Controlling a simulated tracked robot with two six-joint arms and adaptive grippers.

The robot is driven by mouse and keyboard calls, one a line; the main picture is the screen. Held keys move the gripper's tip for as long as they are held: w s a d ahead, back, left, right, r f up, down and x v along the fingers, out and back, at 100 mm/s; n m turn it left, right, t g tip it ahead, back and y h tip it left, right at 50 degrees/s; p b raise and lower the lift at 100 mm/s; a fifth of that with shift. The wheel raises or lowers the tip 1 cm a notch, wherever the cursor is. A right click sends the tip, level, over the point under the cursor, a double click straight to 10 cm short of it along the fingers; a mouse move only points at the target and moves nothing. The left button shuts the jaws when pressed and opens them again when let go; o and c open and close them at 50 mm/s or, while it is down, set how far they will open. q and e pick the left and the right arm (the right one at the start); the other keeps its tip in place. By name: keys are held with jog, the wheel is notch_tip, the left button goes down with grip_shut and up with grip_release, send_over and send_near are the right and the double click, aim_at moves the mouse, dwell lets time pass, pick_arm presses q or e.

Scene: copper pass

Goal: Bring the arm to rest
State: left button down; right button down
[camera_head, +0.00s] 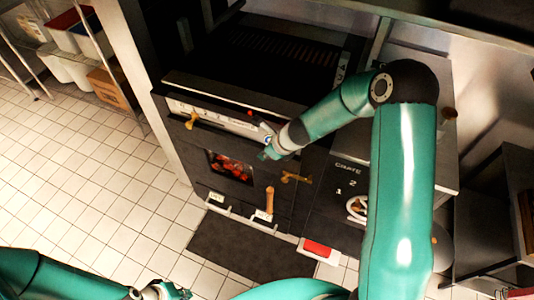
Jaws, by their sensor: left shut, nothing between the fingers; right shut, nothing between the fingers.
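My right arm (401,190) is teal with a black elbow and rises on the right side. It bends back to the left across the front of a dark oven unit. Its gripper (269,152) is shut and empty, in front of the oven's upper front edge. I cannot tell whether it touches the oven. My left arm (50,277) lies low along the bottom left edge. Its gripper (172,291) is shut and empty over the tiled floor, partly cut off by the frame edge.
The oven (237,195) has a lit window, brass handles (297,178) and a dark grill top (275,55). A dark mat (235,252) lies before it. A shelf with bins (65,62) and a cardboard box (108,86) stands at upper left. White floor tiles (85,185) are clear.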

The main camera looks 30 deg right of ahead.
dwell(0.3)
jog(key=s+a+f+n+g, duration=0.1)
jog(key=s+a+f+n, duration=0.3)
jog(key=s+n, duration=0.4)
jog(key=s+a+f+n+g+b, duration=0.1)
jog(key=s+a+f+n, duration=0.3)
jog(key=s+n, duration=0.4)
jog(key=s+a+f+n+g+y, duration=0.1)
jog(key=s+a+f+n+g, duration=0.2)
jog(key=s+a+f+n, duration=0.2)
jog(key=s+n, duration=0.3)
jog(key=n, duration=0.3)
jog(key=shift+f+n+b, duration=0.15)
jog(key=shift+n+b, duration=0.15)
jog(key=shift+n, duration=0.1)
jog(key=shift+s, duration=0.1)
